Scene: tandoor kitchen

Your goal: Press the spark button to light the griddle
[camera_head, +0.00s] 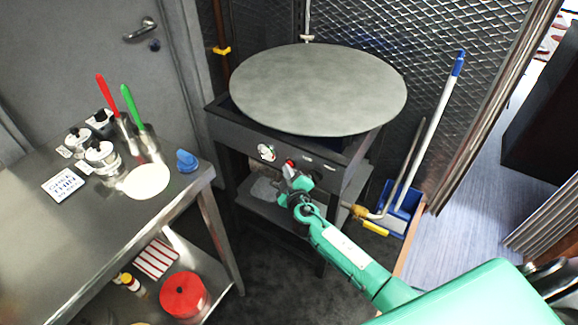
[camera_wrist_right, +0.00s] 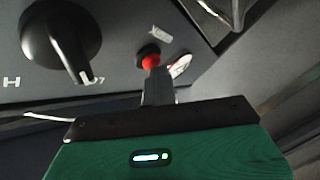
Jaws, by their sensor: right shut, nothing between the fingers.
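The round grey griddle (camera_head: 318,88) sits on a black stand with a front control panel. The red spark button (camera_head: 290,163) is on that panel, right of a knob (camera_head: 266,152). In the right wrist view the red button (camera_wrist_right: 150,61) shows just beyond the fingertips, partly covered by them. My right gripper (camera_head: 291,173) is shut and empty, its tips (camera_wrist_right: 157,75) at the button. I cannot tell whether they touch it or whether it is pressed in. The black knob also shows in the right wrist view (camera_wrist_right: 58,38). No flame is visible. My left gripper is not in view.
A steel table (camera_head: 60,235) on the left holds shakers, red- and green-handled tools and a white disc (camera_head: 147,181). A broom and blue dustpan (camera_head: 402,200) stand right of the griddle stand. A mesh wall is behind. Dark floor lies open between table and stand.

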